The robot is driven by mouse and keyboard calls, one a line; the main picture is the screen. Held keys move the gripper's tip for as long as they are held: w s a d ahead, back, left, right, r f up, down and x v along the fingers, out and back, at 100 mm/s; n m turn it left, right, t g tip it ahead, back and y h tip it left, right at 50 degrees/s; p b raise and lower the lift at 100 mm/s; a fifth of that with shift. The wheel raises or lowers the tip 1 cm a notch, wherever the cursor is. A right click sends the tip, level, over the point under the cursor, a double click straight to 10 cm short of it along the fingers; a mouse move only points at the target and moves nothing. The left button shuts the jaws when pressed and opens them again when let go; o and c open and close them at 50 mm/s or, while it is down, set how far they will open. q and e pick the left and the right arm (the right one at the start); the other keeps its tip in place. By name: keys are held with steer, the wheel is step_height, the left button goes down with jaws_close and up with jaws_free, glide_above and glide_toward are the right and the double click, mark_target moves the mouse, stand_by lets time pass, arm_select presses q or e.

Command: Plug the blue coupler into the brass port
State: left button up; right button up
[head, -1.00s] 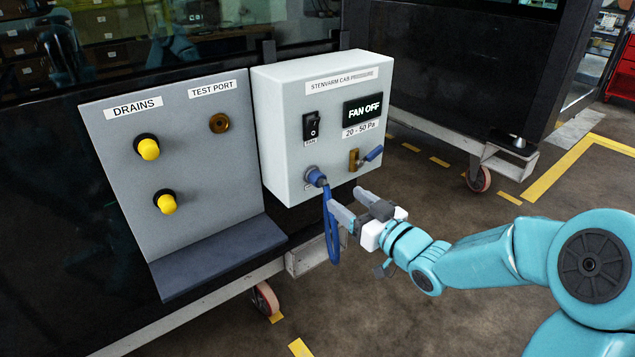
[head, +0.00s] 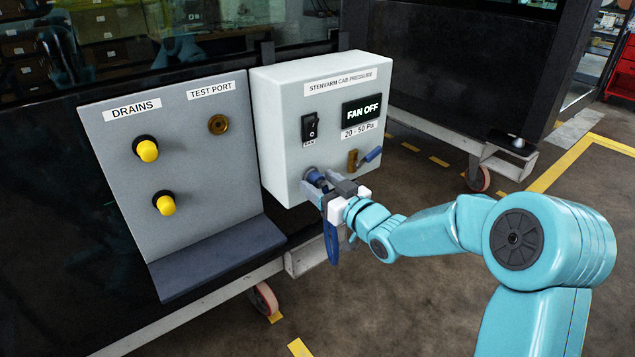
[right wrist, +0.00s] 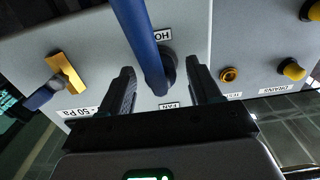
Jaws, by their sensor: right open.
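The blue coupler (head: 315,177) sits at the lower left of the pale control box, its blue hose (head: 331,245) hanging down. The brass port (head: 218,124) is on the grey panel under the "TEST PORT" label, with nothing in it; it also shows in the right wrist view (right wrist: 229,75). My right gripper (head: 322,190) is at the coupler, partly covering it. In the right wrist view its open fingers (right wrist: 164,88) stand on either side of the blue hose and coupler, with gaps visible. My left gripper is not in view.
The control box (head: 285,110) shows "FAN OFF" and has a black rocker switch (head: 310,127). A brass valve with a blue lever (head: 372,154) is just right of the gripper. Two yellow drain knobs (head: 148,151) and a dark ledge (head: 215,258) are on the left panel.

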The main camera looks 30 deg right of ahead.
mark_target(325, 187)
steer(key=shift+b, duration=0.65)
stand_by(1.1)
jaws_close()
steer(key=shift+s, duration=0.1)
steer(key=shift+s, duration=0.45)
steer(key=shift+s+d+b, duration=0.2)
steer(key=shift+s+b, duration=0.55)
steer(key=shift+s, duration=1.65)
